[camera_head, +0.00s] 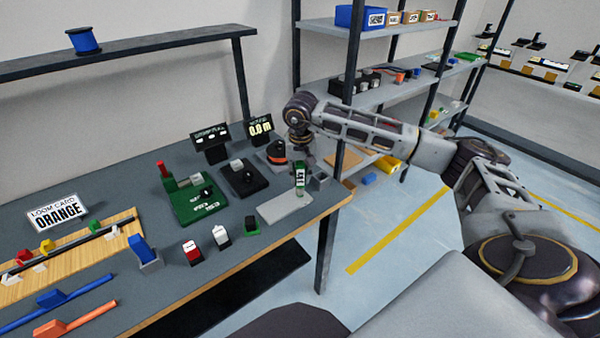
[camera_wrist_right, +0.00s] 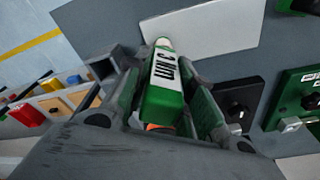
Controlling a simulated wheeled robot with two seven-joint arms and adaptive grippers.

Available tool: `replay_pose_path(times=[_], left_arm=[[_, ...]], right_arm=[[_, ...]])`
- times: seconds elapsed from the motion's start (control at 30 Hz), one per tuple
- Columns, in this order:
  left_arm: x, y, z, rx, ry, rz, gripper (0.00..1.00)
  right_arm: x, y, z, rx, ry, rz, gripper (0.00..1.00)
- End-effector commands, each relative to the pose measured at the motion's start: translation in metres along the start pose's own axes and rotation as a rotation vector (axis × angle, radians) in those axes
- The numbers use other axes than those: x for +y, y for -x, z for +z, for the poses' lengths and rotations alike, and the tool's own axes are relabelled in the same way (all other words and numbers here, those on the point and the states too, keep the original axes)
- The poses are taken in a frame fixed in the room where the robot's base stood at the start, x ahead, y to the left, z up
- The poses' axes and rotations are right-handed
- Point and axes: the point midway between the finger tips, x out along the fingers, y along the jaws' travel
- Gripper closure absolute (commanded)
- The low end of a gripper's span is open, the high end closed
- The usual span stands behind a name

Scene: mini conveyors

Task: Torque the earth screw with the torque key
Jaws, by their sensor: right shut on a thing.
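The torque key (camera_head: 299,184) is a green and white stick with a printed label. My right gripper (camera_head: 299,165) is shut on it from above and holds it upright over the pale grey plate (camera_head: 278,211) near the table's right end. Whether its tip touches the plate cannot be told. In the right wrist view the key (camera_wrist_right: 163,76) sits between the two fingers of the right gripper (camera_wrist_right: 165,108), and its far end overlaps the plate (camera_wrist_right: 215,27). A green fixture (camera_head: 213,208) with a red post stands to the left. I cannot make out the earth screw. My left gripper is out of view.
A black block with a knob (camera_head: 243,180) and two small displays (camera_head: 209,139) (camera_head: 260,127) stand behind. A wooden board (camera_head: 75,262) is at left. Shelves (camera_head: 385,96) stand beyond the table.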

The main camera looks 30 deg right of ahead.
Motion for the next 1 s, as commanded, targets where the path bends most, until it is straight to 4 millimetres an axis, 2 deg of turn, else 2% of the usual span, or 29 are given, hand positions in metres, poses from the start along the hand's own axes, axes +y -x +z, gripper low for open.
replay_pose_path(times=[1.0], left_arm=[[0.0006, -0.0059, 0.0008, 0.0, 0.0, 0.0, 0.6]], right_arm=[[-0.0001, -0.0089, 0.0011, 0.0, -0.036, 0.004, 1.0]])
